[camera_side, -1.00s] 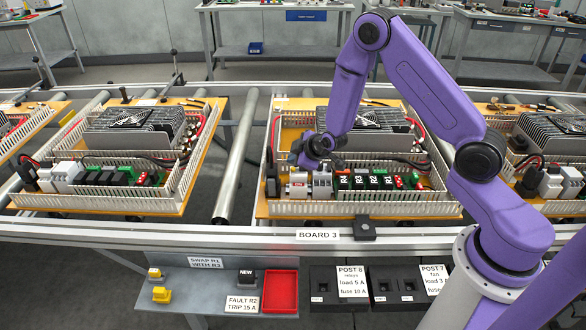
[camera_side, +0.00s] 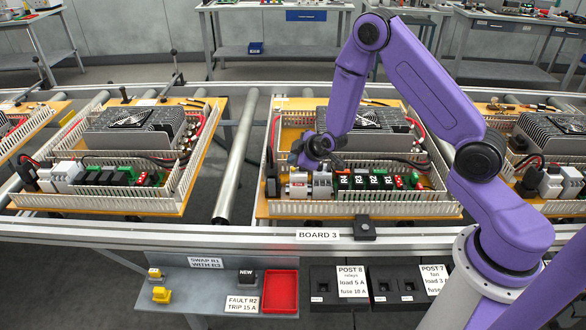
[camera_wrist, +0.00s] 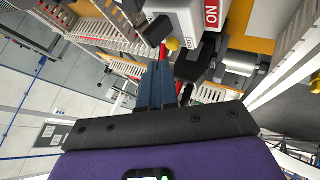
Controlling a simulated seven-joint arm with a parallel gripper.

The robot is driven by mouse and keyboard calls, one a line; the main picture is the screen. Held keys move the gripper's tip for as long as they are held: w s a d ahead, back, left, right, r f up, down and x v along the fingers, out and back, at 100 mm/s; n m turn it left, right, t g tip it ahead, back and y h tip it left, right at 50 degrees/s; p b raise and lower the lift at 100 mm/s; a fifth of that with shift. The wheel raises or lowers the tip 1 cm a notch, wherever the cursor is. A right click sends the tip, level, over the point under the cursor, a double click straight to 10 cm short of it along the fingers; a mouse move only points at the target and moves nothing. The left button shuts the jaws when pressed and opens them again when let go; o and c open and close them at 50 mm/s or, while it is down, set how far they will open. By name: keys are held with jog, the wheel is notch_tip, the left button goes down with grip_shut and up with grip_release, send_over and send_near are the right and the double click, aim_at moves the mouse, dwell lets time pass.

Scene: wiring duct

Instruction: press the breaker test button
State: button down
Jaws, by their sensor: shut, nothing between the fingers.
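The breaker (camera_wrist: 188,18) is a pale housing with a red ON label at the top of the wrist view. A small yellow button (camera_wrist: 173,44) shows on its lower edge and looks like the test button. In the side view, pale modules (camera_side: 299,184) stand at the front left of the board marked BOARD 3; the yellow button cannot be made out there. My gripper (camera_side: 318,148) is shut and empty, just above these modules. In the wrist view, my gripper (camera_wrist: 163,66) points toward the yellow button, close to it. I cannot tell whether they touch.
Relays R1 to R4 (camera_side: 365,182) stand in a row right of the modules. White slotted duct walls (camera_side: 350,197) surround the components. A finned grey unit (camera_side: 365,120) sits behind. A red tray (camera_side: 281,291) lies on the front shelf.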

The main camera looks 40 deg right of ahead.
aim_at(295, 172)
jog(key=shift+f, duration=0.15)
jog(key=shift+f, duration=0.25)
jog(key=shift+f, duration=0.4)
dwell(0.6)
jog(key=shift+r, duration=0.8)
jog(key=shift+r, duration=0.15)
notch_tip(295, 172, up, 5)
jog(key=shift+f, duration=0.1)
dwell(0.6)
dwell(0.5)
